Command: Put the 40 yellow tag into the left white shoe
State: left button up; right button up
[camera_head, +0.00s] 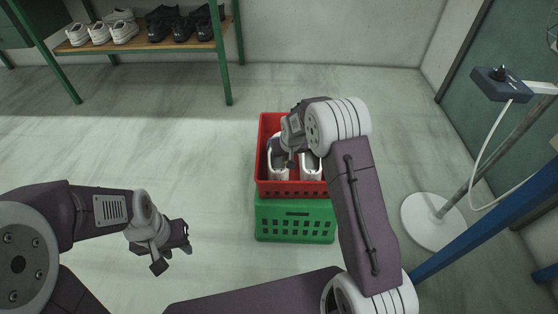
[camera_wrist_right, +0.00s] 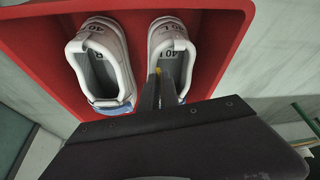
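Two white shoes stand side by side in a red crate: the left shoe (camera_head: 278,172) and the right shoe (camera_head: 311,169). In the right wrist view, the left shoe (camera_wrist_right: 171,43) is on the picture's right and the other (camera_wrist_right: 99,62) on its left. My right gripper (camera_head: 289,161) points down over the left shoe's opening. In the wrist view its fingers (camera_wrist_right: 157,78) are close together, with a small yellow sliver of the tag (camera_wrist_right: 157,71) between the tips. The tag's print is hidden. My left gripper (camera_head: 172,250) is open and empty over the floor.
The red crate (camera_head: 292,188) sits on a green crate (camera_head: 295,222). A shelf (camera_head: 145,40) with white and black shoes stands at the back left. A round white stand base (camera_head: 433,222) and a blue bar are on the right. The floor left of the crates is clear.

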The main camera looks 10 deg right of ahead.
jog(key=o, duration=0.4)
jog(key=p+v, duration=0.5)
jog(key=v, duration=0.4)
jog(key=shift+r, duration=0.1)
